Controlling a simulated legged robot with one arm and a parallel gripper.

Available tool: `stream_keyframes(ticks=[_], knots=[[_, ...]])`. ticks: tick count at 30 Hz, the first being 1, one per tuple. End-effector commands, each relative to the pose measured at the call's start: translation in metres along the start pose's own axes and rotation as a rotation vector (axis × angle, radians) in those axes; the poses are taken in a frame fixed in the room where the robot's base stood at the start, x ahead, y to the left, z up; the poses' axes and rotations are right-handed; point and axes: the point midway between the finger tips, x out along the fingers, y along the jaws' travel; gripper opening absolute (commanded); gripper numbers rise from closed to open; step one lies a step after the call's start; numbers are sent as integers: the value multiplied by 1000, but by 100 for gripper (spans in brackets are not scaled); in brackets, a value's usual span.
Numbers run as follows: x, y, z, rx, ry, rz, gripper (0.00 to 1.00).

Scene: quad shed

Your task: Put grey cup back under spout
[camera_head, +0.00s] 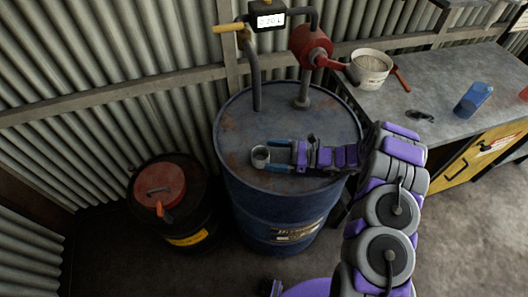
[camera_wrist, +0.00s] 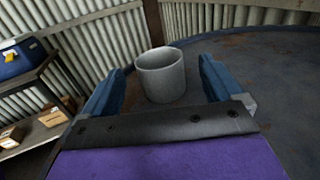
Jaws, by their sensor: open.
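The grey cup (camera_head: 261,157) stands upright on the top of the blue drum (camera_head: 330,120), near its front left part. My gripper (camera_head: 272,155) reaches in from the right, low over the drum top, with its blue fingers open. In the wrist view the cup (camera_wrist: 161,80) is between the two fingers of my gripper (camera_wrist: 161,72), with a gap visible on each side. A red hand pump (camera_head: 311,46) rises from the back of the drum.
A pipe with a yellow handle (camera_head: 229,27) and a meter (camera_head: 268,19) stand behind the cup. A bench (camera_head: 415,85) at right holds a white bucket (camera_head: 371,68) and a blue cup (camera_head: 473,99). A smaller dark drum (camera_head: 187,215) with a red lid stands left.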

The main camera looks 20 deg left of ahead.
Motion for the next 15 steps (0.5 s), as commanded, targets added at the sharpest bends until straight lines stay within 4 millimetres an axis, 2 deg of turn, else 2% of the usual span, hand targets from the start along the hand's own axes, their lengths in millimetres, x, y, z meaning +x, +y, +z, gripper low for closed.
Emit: stream_keyframes(ticks=[4,11,15], knots=[[-10,0,0,-2,2,0,93],[-11,0,0,-2,1,0,93],[-9,3,8,-16,9,15,93]])
